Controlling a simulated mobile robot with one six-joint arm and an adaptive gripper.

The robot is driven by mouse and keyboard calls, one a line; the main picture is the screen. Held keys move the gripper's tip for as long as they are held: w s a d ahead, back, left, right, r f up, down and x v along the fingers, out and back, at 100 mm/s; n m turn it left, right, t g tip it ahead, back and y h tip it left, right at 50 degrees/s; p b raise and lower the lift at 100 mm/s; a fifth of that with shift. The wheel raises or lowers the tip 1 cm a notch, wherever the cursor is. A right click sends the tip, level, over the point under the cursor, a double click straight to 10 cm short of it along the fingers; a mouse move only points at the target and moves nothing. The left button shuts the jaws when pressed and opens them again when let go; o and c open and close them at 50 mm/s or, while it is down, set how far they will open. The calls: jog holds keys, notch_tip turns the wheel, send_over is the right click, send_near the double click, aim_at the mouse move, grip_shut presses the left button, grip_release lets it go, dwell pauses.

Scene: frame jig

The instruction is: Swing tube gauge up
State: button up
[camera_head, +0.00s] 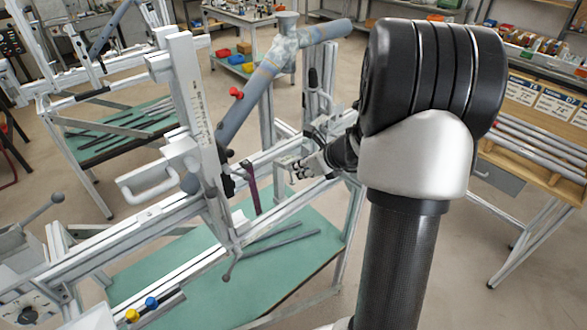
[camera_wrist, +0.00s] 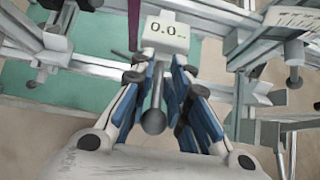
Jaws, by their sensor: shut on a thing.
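The tube gauge (camera_wrist: 166,35) is a white box with a dark "0.0" readout, at the top middle of the wrist view. A grey rod with a round ball end (camera_wrist: 153,121) runs from it down between my fingers. My gripper (camera_wrist: 158,72) has blue-padded fingers on both sides of the rod and is shut on the gauge. In the head view my gripper (camera_head: 306,167) is beside the jig's rail, left of my arm. There the gauge is small and largely hidden by the fingers, so its tilt is hard to tell.
The white aluminium jig frame (camera_head: 196,110) stands close on the left, with a grey tube (camera_head: 247,97) slanting above the gripper. A purple strip (camera_head: 252,187) hangs nearby. A green-topped bench (camera_head: 215,290) lies below. Open floor shows at right, before a wooden workbench (camera_head: 555,180).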

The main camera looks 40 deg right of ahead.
jog(key=shift+w+r+p, duration=0.35)
jog(key=shift+r+p, duration=0.45)
jog(key=shift+p, duration=0.05)
jog(key=shift+w+a+r, duration=0.1)
jog(key=shift+w+r, duration=0.1)
jog(key=shift+w, duration=0.05)
